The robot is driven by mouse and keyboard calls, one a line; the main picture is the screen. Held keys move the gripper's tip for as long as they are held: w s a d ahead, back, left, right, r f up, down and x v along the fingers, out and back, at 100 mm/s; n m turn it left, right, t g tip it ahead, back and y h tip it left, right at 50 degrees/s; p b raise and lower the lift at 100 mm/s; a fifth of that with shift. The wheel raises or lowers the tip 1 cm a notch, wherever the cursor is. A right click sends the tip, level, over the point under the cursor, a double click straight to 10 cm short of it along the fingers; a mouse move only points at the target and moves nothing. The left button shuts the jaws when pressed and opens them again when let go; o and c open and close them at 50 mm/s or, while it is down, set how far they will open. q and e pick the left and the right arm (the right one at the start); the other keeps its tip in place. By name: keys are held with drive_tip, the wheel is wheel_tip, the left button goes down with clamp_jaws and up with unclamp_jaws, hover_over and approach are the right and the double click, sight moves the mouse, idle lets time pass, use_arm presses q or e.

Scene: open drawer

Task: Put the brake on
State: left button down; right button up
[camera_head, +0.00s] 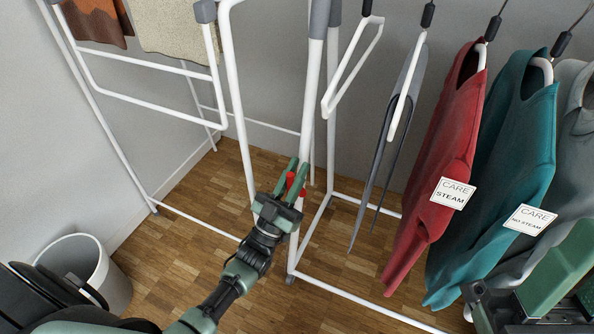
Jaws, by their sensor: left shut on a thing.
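A small red lever (290,180), which looks like the brake, sits by the white upright post (312,90) of the garment rack. My left gripper (295,177) reaches in from the lower left. Its green fingers are shut on the red lever, one on either side. The lower part of the lever is hidden by the gripper. Green and black parts of my right arm (555,270) show at the lower right corner, away from the lever; its fingers cannot be made out.
A red garment (440,150) and a teal garment (505,180) with care tags hang at the right, beside a grey one (575,150). A white drying rack (150,105) with cloths stands at the left. A white bin (85,260) is at the lower left. Wooden floor (185,235) lies open between.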

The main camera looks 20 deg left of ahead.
sight(288, 189)
use_arm(q)
drive_tip(key=shift+f, duration=0.1)
drive_tip(key=c, duration=1.4)
unclamp_jaws()
drive_tip(key=shift+o, duration=0.2)
drive_tip(key=v, duration=0.7)
drive_tip(key=shift+s+a+f+p, duration=0.15)
drive_tip(key=shift+s+f+p, duration=0.1)
drive_tip(key=shift+s+p, duration=0.05)
